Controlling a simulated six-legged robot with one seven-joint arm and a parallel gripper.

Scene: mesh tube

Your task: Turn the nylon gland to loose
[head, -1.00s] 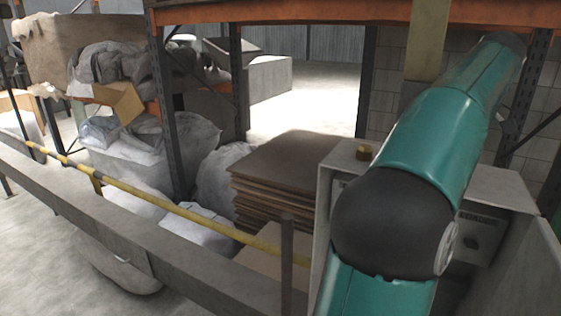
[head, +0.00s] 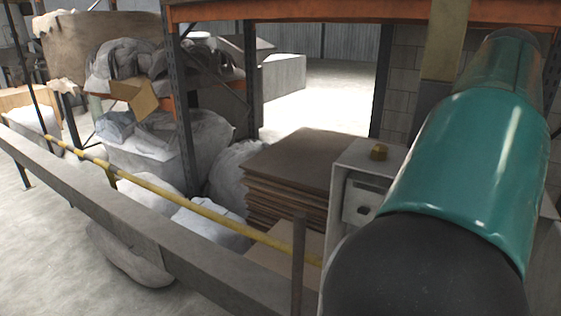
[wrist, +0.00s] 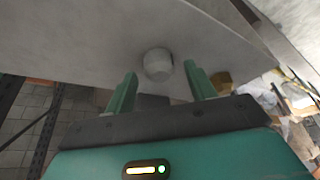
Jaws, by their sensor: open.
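A pale, round nylon gland (wrist: 158,64) sticks out from a light grey panel (wrist: 90,35) in the wrist view. My gripper (wrist: 160,70) is open, with its two green fingers on either side of the gland in the picture. The fingertips appear near it, but I cannot tell whether they touch it or how deep they reach. The head view shows my arm but neither my gripper nor the gland; the arm covers much of the grey metal housing (head: 350,200).
A brass hex fitting (head: 378,152) sits on top of the housing; a brass piece (wrist: 222,82) also shows right of my fingers. A stack of brown boards (head: 290,170), a yellow rail (head: 165,190) and an orange rack beam (head: 300,12) stand around it.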

